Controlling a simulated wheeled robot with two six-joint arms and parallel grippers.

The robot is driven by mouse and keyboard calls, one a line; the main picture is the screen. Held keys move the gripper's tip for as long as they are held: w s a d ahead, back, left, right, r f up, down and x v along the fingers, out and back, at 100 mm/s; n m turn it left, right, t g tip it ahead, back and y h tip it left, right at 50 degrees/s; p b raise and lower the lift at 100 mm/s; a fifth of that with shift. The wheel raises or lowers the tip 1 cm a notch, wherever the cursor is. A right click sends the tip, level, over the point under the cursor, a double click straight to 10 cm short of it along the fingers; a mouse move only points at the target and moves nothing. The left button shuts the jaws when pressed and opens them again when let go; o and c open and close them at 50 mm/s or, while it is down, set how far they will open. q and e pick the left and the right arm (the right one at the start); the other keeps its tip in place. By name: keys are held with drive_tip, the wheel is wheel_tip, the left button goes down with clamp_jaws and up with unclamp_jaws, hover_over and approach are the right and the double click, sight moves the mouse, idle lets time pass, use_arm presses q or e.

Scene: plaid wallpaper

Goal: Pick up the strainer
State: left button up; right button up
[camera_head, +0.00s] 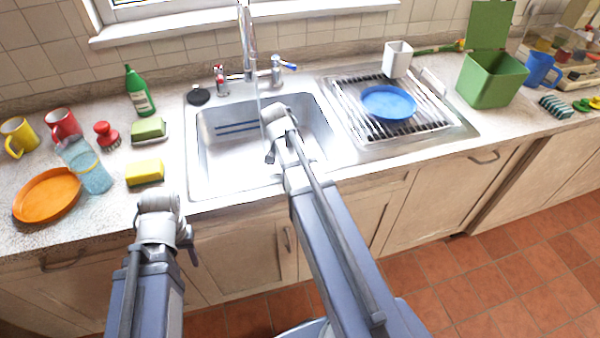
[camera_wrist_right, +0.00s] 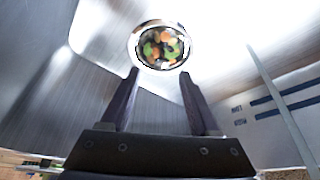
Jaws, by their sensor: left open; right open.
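The strainer (camera_wrist_right: 160,47) is a round metal basket with a shiny rim, set in the sink floor. It holds orange, green and dark bits. My right gripper (camera_wrist_right: 160,80) is open, with its two dark fingers apart and the strainer just beyond and between their tips. Nothing is held between them. In the head view my right arm reaches over the sink (camera_head: 210,165) and hides the strainer. My left gripper (camera_head: 190,252) hangs in front of the counter, left of the sink, open and away from the strainer.
The faucet (camera_head: 247,40) stands behind the sink, close to my right arm. A yellow sponge (camera_head: 145,172), green bottle (camera_head: 138,92) and orange plate (camera_head: 47,195) sit left. A drying rack (camera_head: 440,117) with a blue plate (camera_head: 388,102) and a green bin (camera_head: 490,80) stand right.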

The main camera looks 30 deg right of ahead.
drive_tip(key=b+x, duration=0.4)
drive_tip(key=x, duration=0.1)
drive_tip(key=shift+w+f+b, duration=0.1)
drive_tip(key=shift+w+b, duration=0.05)
drive_tip(key=shift+b, duration=0.15)
drive_tip(key=shift+c, duration=0.2)
clamp_jaws()
